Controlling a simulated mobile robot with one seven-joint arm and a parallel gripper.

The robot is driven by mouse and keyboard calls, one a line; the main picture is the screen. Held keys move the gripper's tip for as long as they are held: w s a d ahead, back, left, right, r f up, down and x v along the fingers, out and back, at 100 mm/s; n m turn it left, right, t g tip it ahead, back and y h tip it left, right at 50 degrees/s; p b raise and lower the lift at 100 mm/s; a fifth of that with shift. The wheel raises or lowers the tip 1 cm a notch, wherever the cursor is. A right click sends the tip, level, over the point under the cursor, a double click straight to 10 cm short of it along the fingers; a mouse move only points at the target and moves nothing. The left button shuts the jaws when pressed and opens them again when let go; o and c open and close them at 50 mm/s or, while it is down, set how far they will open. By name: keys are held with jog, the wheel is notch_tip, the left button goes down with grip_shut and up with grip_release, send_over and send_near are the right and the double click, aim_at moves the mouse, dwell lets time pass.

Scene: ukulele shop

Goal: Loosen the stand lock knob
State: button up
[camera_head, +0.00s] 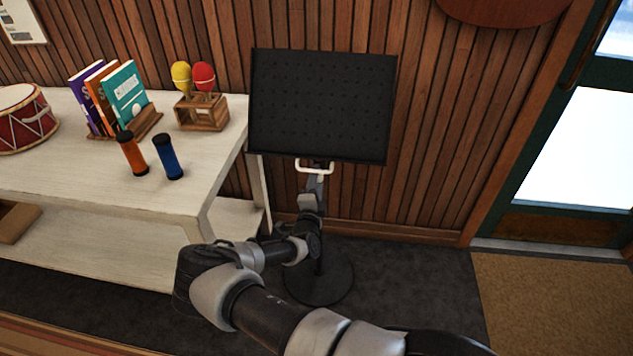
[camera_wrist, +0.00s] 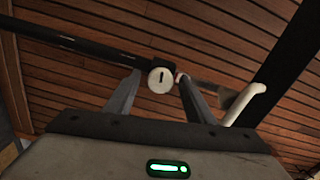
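The black music stand (camera_head: 320,105) stands against the wood-slat wall, with a perforated desk and a round base (camera_head: 335,285). Its post is mostly hidden behind my arm. In the wrist view, a round pale lock knob (camera_wrist: 161,81) with a dark slot is on the black post (camera_wrist: 85,45). My gripper (camera_wrist: 160,75) is open, its two fingertips on either side of the knob. A narrow gap shows at the left finger; contact at the right is unclear. In the head view, my gripper is below the desk, where the knob cannot be made out.
A white bent handle (camera_head: 314,169) is just under the desk, close to my gripper; it shows right of the fingers in the wrist view (camera_wrist: 244,104). A pale table (camera_head: 60,185) on the left holds books, maracas, shakers and a drum. Floor right of the stand is clear.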

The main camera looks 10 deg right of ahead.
jog(key=p+v, duration=0.2)
jog(key=v, duration=1.5)
jog(key=shift+s+p, duration=0.15)
jog(key=shift+p, duration=0.15)
jog(key=shift+r, duration=0.1)
